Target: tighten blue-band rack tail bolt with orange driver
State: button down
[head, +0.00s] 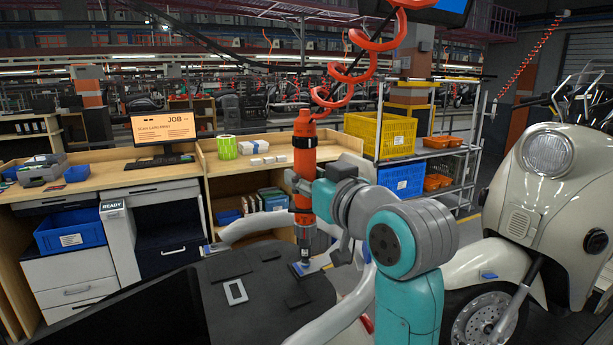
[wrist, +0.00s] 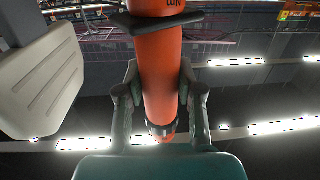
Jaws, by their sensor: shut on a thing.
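The orange driver (head: 304,150) stands upright, hanging from a red coiled hose (head: 345,75). My gripper (head: 304,188) is shut around its body. In the wrist view the orange barrel (wrist: 160,75) runs between the two fingers (wrist: 158,105). I cannot tell whether the tip touches. The bolt head is hidden or too small to see. Pale grey rack tubes (head: 255,226) curve around the area; another blue-marked spot (head: 213,248) lies at the left.
A cream scooter (head: 545,185) stands close at the right. Benches with a screen (head: 160,127) and a yellow crate (head: 380,135) on a shelf are behind.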

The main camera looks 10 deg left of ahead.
aim_at(311, 151)
jog(key=shift+f, duration=1.15)
dwell(2.0)
jog(key=shift+r, duration=0.85)
dwell(1.4)
jog(key=shift+r, duration=2.75)
